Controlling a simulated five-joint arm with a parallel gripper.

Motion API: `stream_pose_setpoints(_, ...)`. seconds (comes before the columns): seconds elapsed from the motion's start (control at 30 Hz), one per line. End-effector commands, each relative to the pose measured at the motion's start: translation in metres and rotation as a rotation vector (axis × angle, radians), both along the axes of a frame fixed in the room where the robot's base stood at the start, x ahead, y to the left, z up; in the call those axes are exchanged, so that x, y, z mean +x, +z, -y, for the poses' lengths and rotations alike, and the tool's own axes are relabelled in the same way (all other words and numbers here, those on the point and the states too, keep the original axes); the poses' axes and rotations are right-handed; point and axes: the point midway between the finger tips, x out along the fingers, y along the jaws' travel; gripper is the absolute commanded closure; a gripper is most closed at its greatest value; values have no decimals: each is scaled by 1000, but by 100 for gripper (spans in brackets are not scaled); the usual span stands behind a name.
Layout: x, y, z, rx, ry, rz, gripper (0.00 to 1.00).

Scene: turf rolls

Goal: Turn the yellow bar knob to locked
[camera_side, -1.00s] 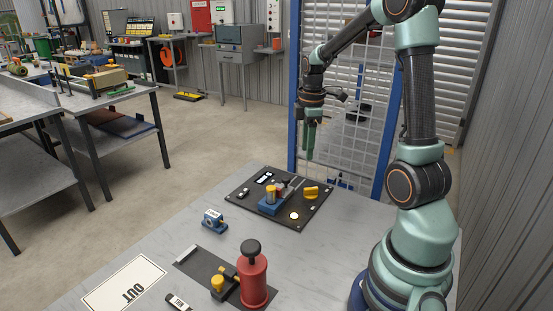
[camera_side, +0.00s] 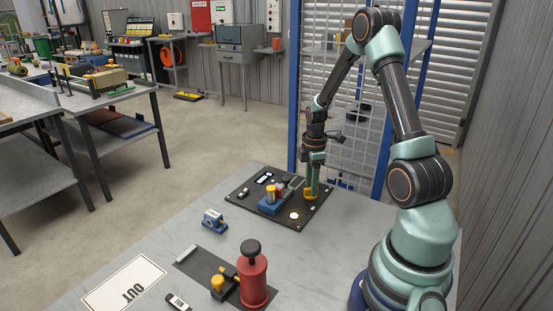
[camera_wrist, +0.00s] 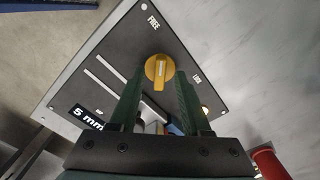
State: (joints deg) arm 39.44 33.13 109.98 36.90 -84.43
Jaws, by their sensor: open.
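The yellow bar knob (camera_wrist: 159,70) sits on a dark panel (camera_wrist: 120,50). In the wrist view its raised bar runs nearly up and down the picture, roughly toward the FREE label (camera_wrist: 153,22). A second label (camera_wrist: 197,78), small and seemingly LOCK, is to its right. My gripper (camera_wrist: 160,78) is open, its two green fingers on the left and right of the knob with gaps showing. In the side view my gripper (camera_side: 313,184) points down at the knob (camera_side: 309,196) and partly hides it. I cannot tell whether the fingertips reach down alongside the bar.
A blue block with a yellow top (camera_side: 270,200) stands on the panel left of the knob. A lit round button (camera_side: 294,216) is in front. A red cylinder (camera_side: 253,280) and a small blue padlock-like piece (camera_side: 213,220) stand on the grey table (camera_side: 180,228).

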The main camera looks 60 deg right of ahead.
Motion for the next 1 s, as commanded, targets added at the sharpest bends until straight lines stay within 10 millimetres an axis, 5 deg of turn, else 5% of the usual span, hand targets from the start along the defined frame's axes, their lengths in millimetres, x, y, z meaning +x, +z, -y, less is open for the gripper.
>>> stream_pose_setpoints(0.37, 0, -8, 0, -1, 0, 1, 52)
stream_pose_setpoints(0.4, 0, -8, 0, -1, 0, 1, 56)
stream_pose_setpoints(0.5, 0, -7, 0, -1, 0, 1, 95)
stream_pose_setpoints(0.53, 0, -7, 0, -1, 0, 1, 100)
stream_pose_setpoints(1.0, 0, -7, 0, 0, -68, 0, 100)
